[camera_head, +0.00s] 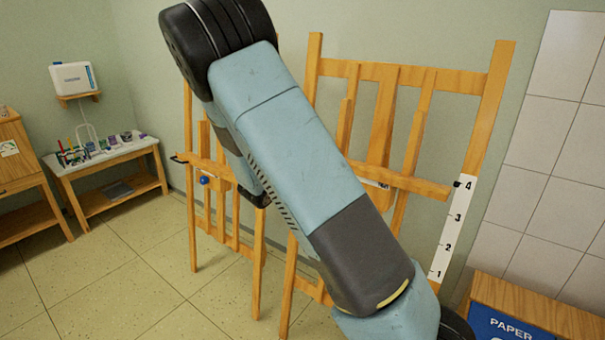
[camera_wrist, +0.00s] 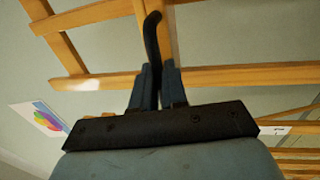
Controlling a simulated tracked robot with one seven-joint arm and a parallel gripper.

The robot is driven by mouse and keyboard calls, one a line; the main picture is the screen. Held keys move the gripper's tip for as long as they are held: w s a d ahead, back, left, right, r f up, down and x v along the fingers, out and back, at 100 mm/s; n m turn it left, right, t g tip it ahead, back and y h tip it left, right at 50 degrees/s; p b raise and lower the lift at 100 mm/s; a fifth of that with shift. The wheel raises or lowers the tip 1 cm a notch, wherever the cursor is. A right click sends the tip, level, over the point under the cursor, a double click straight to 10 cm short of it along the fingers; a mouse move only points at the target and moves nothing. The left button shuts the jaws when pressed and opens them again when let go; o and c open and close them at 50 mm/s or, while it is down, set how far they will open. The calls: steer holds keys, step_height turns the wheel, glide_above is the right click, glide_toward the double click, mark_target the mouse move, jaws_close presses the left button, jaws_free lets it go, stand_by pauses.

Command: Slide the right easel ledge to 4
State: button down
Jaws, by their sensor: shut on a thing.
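The right easel (camera_head: 497,75) is wooden, with a white number scale (camera_head: 447,228) on its right post. Its ledge (camera_head: 412,182) crosses the frame, and the black pointer (camera_head: 457,184) at the ledge's right end is level with the 4 mark. My gripper is hidden behind my arm in the head view. In the wrist view my gripper (camera_wrist: 158,78) is shut on a dark curved handle (camera_wrist: 152,38) in front of the wooden bars. Where the handle joins the ledge is not clear.
The left easel (camera_head: 193,225) stands behind my arm, with a blue knob (camera_head: 205,180). A wooden paper box (camera_head: 535,312) stands low at the right, by the white tiles. A supply table (camera_head: 105,158) stands at the far left. Floor between is clear.

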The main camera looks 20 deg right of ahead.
steer(key=shift+w+d+r, duration=0.2)
steer(key=shift+d+r, duration=0.35)
steer(key=shift+r, duration=0.05)
steer(key=c, duration=1.6)
jaws_free()
steer(key=shift+o, duration=0.8)
steer(key=shift+w+d, duration=0.1)
steer(key=shift+w, duration=0.05)
steer(key=shift+o, duration=0.7)
steer(key=shift+f, duration=0.15)
steer(key=shift+a+f, duration=0.1)
steer(key=shift+a, duration=0.15)
steer(key=shift+a, duration=0.1)
